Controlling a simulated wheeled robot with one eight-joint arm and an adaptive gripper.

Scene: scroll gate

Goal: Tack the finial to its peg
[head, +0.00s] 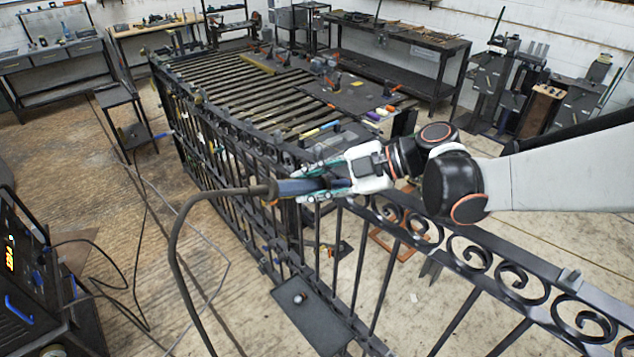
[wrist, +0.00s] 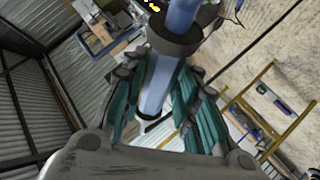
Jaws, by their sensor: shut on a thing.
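My gripper (head: 328,178) is shut on a blue-handled torch (head: 298,187), held roughly level above the gate's top rail. A dark hose (head: 175,245) runs from the torch's left end and down toward the floor. In the wrist view, the teal fingers of my gripper (wrist: 162,105) lie on both sides of the blue torch handle (wrist: 158,75), below a dark collar. The black scroll gate (head: 475,255) runs from the back left to the front right. I cannot make out the finial or its peg for certain; the torch and gripper cover part of the rail.
A dark plate (head: 312,318) with a small round piece juts from the gate at front centre. A welding machine (head: 25,270) stands at left, with cables on the floor. A slatted table (head: 250,90) with tools lies behind the gate. Floor at left centre is mostly clear.

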